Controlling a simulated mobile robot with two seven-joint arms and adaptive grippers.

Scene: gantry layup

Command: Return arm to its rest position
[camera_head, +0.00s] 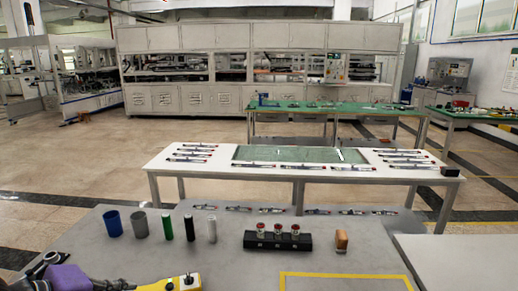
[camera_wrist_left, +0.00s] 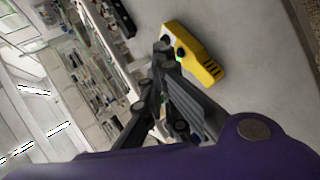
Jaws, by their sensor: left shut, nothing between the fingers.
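My left arm shows at the bottom left in the head view, with its purple wrist part low over the near grey table (camera_head: 240,222). In the left wrist view my left gripper (camera_wrist_left: 163,46) is shut, with nothing held between its dark fingers. A yellow device with dark knobs (camera_wrist_left: 205,62) lies just beyond the fingertips there. It also shows at the bottom edge in the head view (camera_head: 160,286), partly cut off. I cannot tell whether the fingertips touch it. My right gripper is in neither view.
A yellow outline (camera_head: 345,276) marks a bare area. A white table (camera_head: 300,172) stands behind.

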